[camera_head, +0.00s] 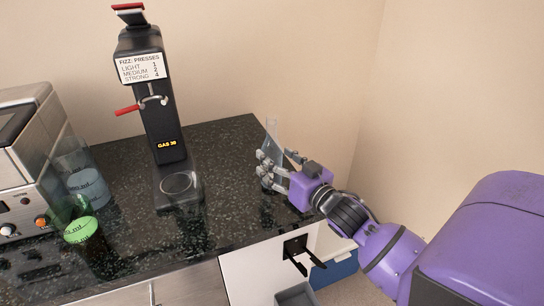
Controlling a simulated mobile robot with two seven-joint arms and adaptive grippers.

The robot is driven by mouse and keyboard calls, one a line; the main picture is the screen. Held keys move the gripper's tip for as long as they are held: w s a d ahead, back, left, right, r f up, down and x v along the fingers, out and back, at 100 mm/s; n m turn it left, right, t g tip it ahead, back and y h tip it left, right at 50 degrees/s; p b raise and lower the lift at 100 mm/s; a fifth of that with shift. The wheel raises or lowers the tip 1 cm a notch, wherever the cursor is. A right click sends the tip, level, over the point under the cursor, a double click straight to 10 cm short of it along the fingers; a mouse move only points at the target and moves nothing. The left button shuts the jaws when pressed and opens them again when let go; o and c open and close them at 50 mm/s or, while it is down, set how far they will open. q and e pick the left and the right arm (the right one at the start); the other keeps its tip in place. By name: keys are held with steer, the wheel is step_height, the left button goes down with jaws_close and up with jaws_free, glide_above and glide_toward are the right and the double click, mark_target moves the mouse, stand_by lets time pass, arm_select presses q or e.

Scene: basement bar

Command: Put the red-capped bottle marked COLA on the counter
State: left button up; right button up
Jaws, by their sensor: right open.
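I cannot make out a red-capped bottle marked COLA in this view. My right gripper (283,169) reaches in from the right over the right end of the dark speckled counter (225,215). It is open, with its fingers around or just beside a clear bottle-like vessel (271,128) near the wall. The fingers hide part of this vessel, and no cap or label shows on it. I cannot tell whether they touch it. My left gripper is not in view.
A black gas machine (160,110) with a red lever stands mid-counter. Left are clear measuring vessels (88,185), a green-topped one (80,230) and a metal appliance (30,170). A black fitting (297,250) and a grey bin (295,295) are below the right front edge.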

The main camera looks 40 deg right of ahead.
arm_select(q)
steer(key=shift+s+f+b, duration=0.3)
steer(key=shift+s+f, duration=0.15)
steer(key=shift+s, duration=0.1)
arm_select(e)
steer(key=s, duration=0.9)
steer(key=shift+s, duration=0.2)
